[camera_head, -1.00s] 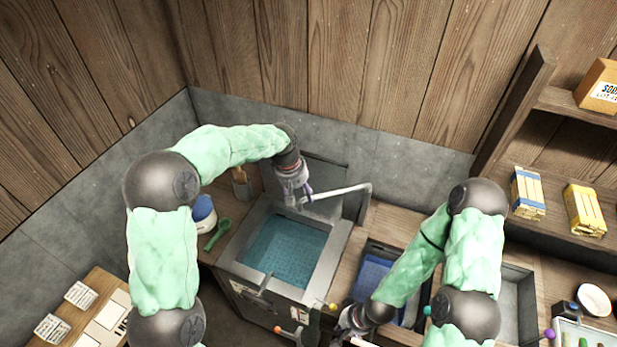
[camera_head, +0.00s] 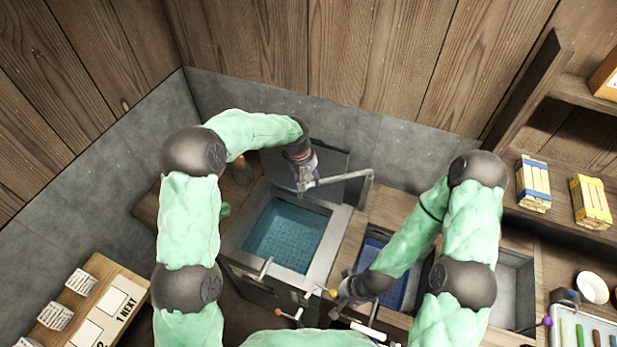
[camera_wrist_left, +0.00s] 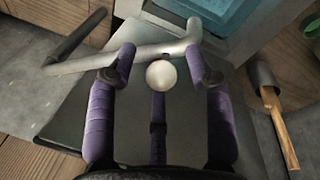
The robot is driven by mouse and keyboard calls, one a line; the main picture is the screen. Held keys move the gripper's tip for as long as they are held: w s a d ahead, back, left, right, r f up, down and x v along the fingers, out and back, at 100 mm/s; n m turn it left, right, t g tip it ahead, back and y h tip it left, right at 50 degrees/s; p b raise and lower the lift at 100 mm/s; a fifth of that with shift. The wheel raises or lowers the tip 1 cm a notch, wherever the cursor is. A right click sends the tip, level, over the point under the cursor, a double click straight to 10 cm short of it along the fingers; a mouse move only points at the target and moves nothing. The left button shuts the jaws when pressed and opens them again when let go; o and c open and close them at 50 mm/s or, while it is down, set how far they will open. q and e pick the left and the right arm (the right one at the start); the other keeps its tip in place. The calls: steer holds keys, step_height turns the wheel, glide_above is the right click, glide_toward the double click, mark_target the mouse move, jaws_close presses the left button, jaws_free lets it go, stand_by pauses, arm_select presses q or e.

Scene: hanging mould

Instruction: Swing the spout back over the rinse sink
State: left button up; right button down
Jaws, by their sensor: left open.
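The grey metal spout (camera_head: 342,181) runs left from its upright pipe behind the basins to my left gripper (camera_head: 306,187), near the back edge of the teal-filled basin (camera_head: 288,236). In the left wrist view, my left gripper (camera_wrist_left: 160,58) is open, its purple fingers on either side of a pale round knob (camera_wrist_left: 161,74) by the spout (camera_wrist_left: 140,55). I cannot tell whether the fingers touch either. The teal basin shows at the top right there (camera_wrist_left: 205,12). My right gripper (camera_head: 343,287) is low, near the counter's front; its jaws are unclear. Which basin is the rinse sink is not marked.
A blue basin (camera_head: 369,263) and a grey basin (camera_head: 513,291) lie to the right. A dark plate (camera_wrist_left: 105,108) lies below the left gripper. Shelves with yellow boxes (camera_head: 590,202) stand at right, a card table (camera_head: 118,312) at left. Wooden walls close the back.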

arm_select(q)
steer(key=shift+w+d+f, duration=0.1)
steer(key=shift+w+f, duration=0.05)
steer(key=shift+f, duration=0.35)
jaws_close()
